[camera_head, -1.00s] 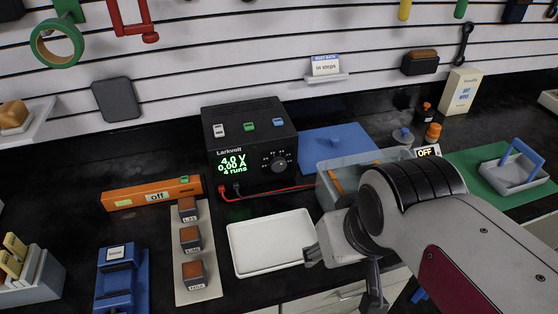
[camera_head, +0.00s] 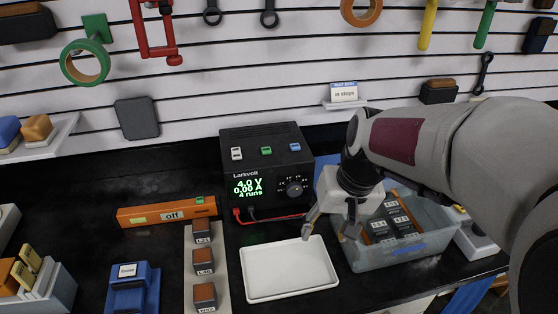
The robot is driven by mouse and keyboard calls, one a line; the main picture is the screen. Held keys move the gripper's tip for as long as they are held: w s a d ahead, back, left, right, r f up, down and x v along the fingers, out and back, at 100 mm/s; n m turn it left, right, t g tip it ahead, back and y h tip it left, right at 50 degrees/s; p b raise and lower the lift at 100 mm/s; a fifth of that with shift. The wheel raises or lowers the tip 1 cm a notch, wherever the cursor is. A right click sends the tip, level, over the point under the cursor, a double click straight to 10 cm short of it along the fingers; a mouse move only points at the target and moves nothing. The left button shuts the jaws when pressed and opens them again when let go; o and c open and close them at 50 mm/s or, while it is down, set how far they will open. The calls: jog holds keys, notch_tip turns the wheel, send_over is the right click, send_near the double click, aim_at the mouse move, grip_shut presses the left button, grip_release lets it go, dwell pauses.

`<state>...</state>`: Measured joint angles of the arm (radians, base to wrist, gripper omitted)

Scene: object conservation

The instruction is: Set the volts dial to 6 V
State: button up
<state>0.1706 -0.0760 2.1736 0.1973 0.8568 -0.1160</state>
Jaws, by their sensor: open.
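The black Larkvolt power supply (camera_head: 264,159) stands at the back middle of the bench. Its green display (camera_head: 248,187) reads 4.0 V, 0.00 A and 4 runs. The round black volts dial (camera_head: 294,190) is on the right of its front face, with small marks around it too small to read. My gripper (camera_head: 324,232) is open and empty, pointing down to the right of and in front of the dial, apart from it. It is between the white tray and the clear bin.
A white tray (camera_head: 288,288) lies in front of the supply. A clear bin (camera_head: 415,255) with dark blocks stands at right. Red and black leads (camera_head: 275,218) run along the supply's front. An orange bar marked off (camera_head: 140,217) and a strip of blocks (camera_head: 220,300) are at left.

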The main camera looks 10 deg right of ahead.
jog(key=w+d+f+y, duration=0.1)
jog(key=w+d+f, duration=0.15)
jog(key=w, duration=0.95)
jog(key=n+t, duration=0.1)
jog(key=t, duration=0.1)
send_near(295, 192)
jog(key=shift+w+d+f+y, duration=0.15)
jog(key=shift+f+y, duration=0.15)
jog(key=shift+f, duration=0.25)
jog(key=shift+f, duration=0.15)
jog(key=shift+x, duration=3.75)
jog(key=c, duration=1.1)
